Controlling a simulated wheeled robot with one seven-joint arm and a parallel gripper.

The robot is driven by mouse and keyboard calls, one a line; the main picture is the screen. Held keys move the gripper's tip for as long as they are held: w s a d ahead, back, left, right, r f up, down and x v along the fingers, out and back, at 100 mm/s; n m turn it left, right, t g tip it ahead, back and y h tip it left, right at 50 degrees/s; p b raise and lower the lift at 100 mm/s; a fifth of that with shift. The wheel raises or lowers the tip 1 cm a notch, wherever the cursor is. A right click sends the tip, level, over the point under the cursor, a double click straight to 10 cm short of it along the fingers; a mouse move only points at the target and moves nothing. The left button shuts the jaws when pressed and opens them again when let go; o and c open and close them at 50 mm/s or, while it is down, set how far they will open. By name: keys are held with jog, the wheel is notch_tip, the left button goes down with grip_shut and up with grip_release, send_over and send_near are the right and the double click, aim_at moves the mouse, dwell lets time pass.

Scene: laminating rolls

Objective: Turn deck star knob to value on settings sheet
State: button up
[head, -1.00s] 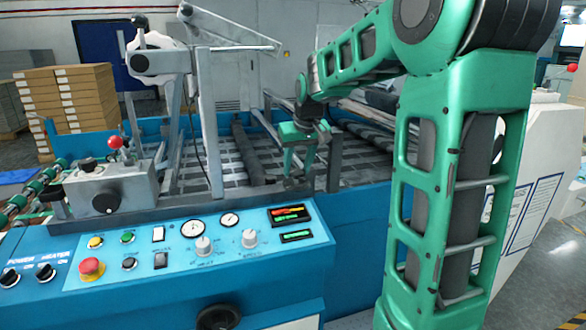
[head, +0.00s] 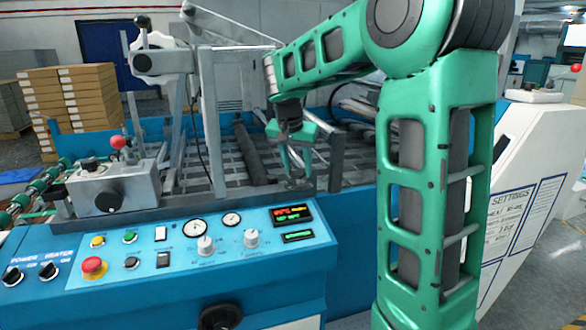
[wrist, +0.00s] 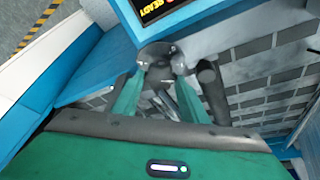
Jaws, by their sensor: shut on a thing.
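My gripper (head: 297,176) reaches down over the right end of the deck, beside a dark upright bracket. In the wrist view its two green fingers (wrist: 162,72) close around a grey metal part, which I take to be the deck star knob (wrist: 157,51). The fingers hide much of the knob, and I cannot read its value or a scale. In the head view the knob is small and mostly covered by the fingertips. The settings sheet (head: 508,215) is on the white panel at the right; its heading reads "SETTINGS", while its handwritten lines are too small to read surely.
The blue control panel (head: 120,285) with gauges, knobs and a red stop button lies in front of the deck. A lit display (wrist: 150,12) reading "READY" is close to the fingers.

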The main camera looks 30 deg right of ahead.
jog(key=shift+w+a, duration=0.15)
jog(key=shift+a, duration=0.25)
jog(key=o, duration=1)
jog(key=shift+o, duration=0.2)
jog(key=shift+d, duration=0.1)
jog(key=shift+r, duration=0.1)
jog(key=v, duration=1)
jog(key=shift+r, duration=0.2)
jog(key=s+d+f+n+g+y, duration=0.15)
jog(key=s+f, duration=0.25)
jog(key=s, duration=0.4)
jog(key=s+d+f+n+h, duration=0.15)
jog(key=s+f, duration=0.25)
jog(key=s, duration=0.4)
jog(key=s+a+f+y, duration=0.2)
jog(key=s+f, duration=0.3)
jog(key=s, duration=0.3)
jog(key=s+a+f+n+g+y, duration=0.1)
jog(key=s+a+f, duration=0.1)
jog(key=s+f, duration=0.4)
jog(key=s, duration=0.3)
jog(key=shift+s+f+y, duration=0.25)
jog(key=shift+s+y, duration=0.05)
jog(key=shift+y, duration=0.1)
